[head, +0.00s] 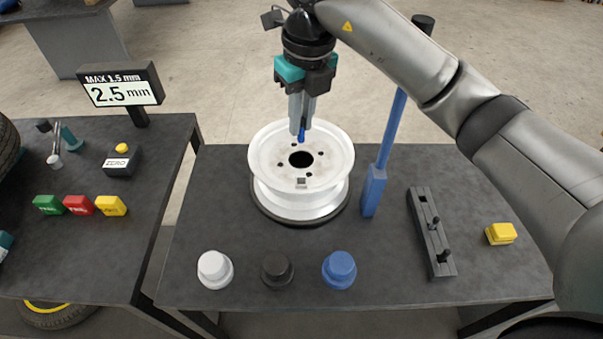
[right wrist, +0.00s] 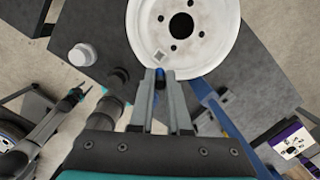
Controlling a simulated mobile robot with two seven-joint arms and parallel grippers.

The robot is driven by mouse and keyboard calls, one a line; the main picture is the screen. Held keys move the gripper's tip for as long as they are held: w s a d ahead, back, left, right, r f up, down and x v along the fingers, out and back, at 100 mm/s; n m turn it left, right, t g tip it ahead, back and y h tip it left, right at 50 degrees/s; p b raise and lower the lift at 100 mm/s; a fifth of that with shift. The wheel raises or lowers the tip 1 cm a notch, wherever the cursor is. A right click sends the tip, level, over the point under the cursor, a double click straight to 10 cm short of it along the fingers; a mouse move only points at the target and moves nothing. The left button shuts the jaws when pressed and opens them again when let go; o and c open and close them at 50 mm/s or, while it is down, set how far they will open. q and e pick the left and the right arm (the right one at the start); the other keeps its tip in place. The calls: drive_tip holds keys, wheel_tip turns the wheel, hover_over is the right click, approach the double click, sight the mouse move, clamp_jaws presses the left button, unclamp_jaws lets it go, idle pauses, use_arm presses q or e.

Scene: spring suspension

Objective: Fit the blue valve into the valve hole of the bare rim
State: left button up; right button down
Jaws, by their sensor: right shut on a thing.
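The bare rim (head: 275,150) is white and lies flat on a black round base on the table. It has a dark centre hole, several small bolt holes and a small square grey mark on its near face. The blue valve (head: 302,134) is small and held tip down. In the right wrist view the valve (right wrist: 160,76) sits between the fingertips, close to the rim's edge. The valve hole cannot be made out clearly. My left gripper (right wrist: 77,93) seems to show small at left there; its jaws are unclear.
A blue post (head: 374,185) stands right of the rim. White (head: 215,269), black (head: 277,269) and blue (head: 340,269) caps line the front. A dark slotted rack (head: 431,232) and a yellow block (head: 500,234) are at right. A second table with a display (head: 122,91) is at left.

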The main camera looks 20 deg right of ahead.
sight(302, 189)
wheel_tip(302, 189, down, 13)
drive_tip(key=shift+f+b, duration=0.1)
drive_tip(key=shift+b, duration=0.2)
drive_tip(key=shift+f, duration=0.25)
drive_tip(key=shift+s+f+b, duration=0.3)
drive_tip(key=shift+f+b, duration=0.1)
drive_tip(key=shift+b, duration=0.1)
drive_tip(key=c, duration=1.2)
unclamp_jaws()
drive_tip(key=shift+o, duration=0.2)
drive_tip(key=shift+w+r+p, duration=0.1)
drive_tip(key=shift+r+p, duration=0.5)
drive_tip(key=shift+p, duration=0.05)
wheel_tip(302, 189, up, 12)
drive_tip(key=s, duration=0.1)
drive_tip(key=shift+d, duration=0.25)
